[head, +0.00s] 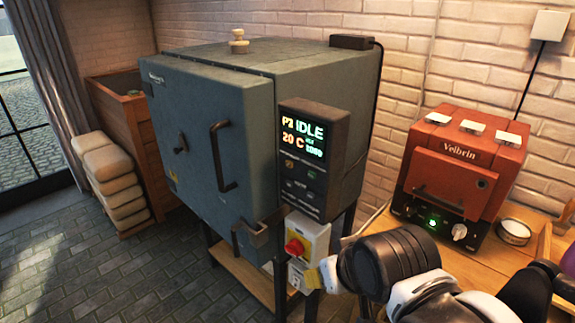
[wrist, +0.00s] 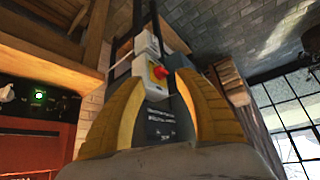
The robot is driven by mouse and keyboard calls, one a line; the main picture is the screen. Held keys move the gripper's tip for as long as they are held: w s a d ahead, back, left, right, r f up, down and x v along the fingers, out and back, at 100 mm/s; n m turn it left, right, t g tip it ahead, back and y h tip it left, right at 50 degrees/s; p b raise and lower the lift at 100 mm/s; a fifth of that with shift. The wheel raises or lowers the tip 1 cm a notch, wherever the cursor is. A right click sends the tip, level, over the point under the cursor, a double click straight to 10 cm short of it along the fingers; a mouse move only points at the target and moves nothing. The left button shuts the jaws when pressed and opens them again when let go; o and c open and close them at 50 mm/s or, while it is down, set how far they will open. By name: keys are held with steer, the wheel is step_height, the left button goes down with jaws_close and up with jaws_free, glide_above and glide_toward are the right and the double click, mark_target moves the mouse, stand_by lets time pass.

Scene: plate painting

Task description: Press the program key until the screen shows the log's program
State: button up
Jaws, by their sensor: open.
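The grey-blue kiln (head: 190,100) has a dark control panel (head: 292,200) on its right front. Its lit screen (head: 303,135) reads a P with a digit I cannot read surely, possibly 2, then IDLE and 20 C. Small keys (head: 289,164) sit below the screen; their labels are too small to read. My gripper (head: 328,272) is low and right of the panel, near the switch box. In the wrist view my gripper (wrist: 162,80) has its yellow fingers apart with nothing between them. The dark panel (wrist: 160,122) shows beyond them. I cannot identify a log.
A switch box with a red knob (head: 294,247) hangs below the panel; it also shows in the wrist view (wrist: 159,72). A red Velbrin oven (head: 455,170) and a small round tin (head: 513,231) stand on the wooden bench at right. Stacked sacks (head: 110,175) stand at left.

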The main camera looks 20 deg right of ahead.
steer(key=shift+w, duration=0.1)
steer(key=shift+c, duration=0.4)
jaws_close()
stand_by(0.7)
